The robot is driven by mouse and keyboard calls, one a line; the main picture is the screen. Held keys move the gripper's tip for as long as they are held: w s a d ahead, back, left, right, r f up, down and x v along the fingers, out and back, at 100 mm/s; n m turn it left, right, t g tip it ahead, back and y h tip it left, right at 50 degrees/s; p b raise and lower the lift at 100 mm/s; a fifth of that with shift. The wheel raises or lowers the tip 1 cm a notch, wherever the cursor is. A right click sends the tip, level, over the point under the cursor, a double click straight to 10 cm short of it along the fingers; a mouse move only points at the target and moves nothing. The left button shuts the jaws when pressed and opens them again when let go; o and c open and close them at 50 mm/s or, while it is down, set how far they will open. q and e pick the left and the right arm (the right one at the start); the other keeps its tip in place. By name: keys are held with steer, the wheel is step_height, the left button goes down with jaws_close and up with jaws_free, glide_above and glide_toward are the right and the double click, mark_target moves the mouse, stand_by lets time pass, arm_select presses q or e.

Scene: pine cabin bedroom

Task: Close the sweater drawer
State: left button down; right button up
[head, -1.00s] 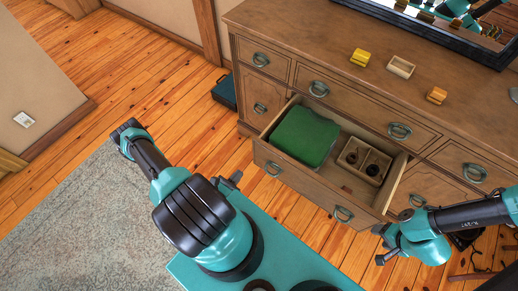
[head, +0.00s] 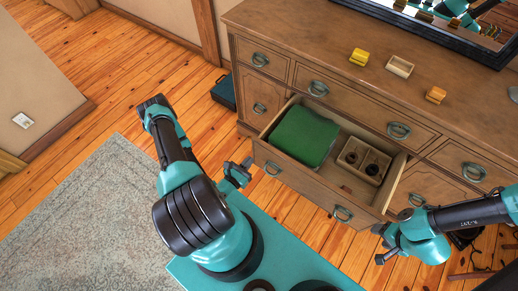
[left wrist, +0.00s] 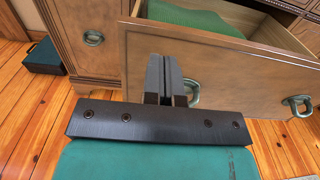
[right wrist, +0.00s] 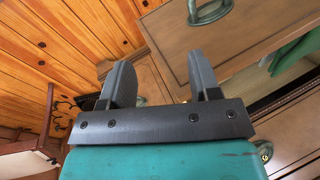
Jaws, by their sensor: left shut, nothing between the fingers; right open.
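The sweater drawer (head: 300,185) of the wooden dresser stands pulled out, with a folded green sweater (head: 303,136) in its left part and a small divided box (head: 363,160) at the right. Its front has two ring handles, a left one (head: 273,168) and a right one (head: 343,214). My left gripper (head: 246,163) is shut and empty, just in front of the drawer's left end; in the left wrist view its fingers (left wrist: 165,78) point at the drawer front (left wrist: 225,75). I cannot tell if they touch. My right gripper (head: 378,244) is open and empty, near the drawer's right front corner.
A yellow item (head: 359,57), a small tray (head: 400,66) and an orange item (head: 436,95) sit on the dresser top (head: 300,35). A dark teal case (head: 224,91) lies on the floor left of the dresser. A rug (head: 90,215) covers the floor at left.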

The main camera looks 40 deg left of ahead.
mark_target(260, 149)
arm_select(q)
steer(key=shift+w+a, duration=0.15)
steer(key=shift+w, duration=3.35)
steer(key=shift+w, duration=0.15)
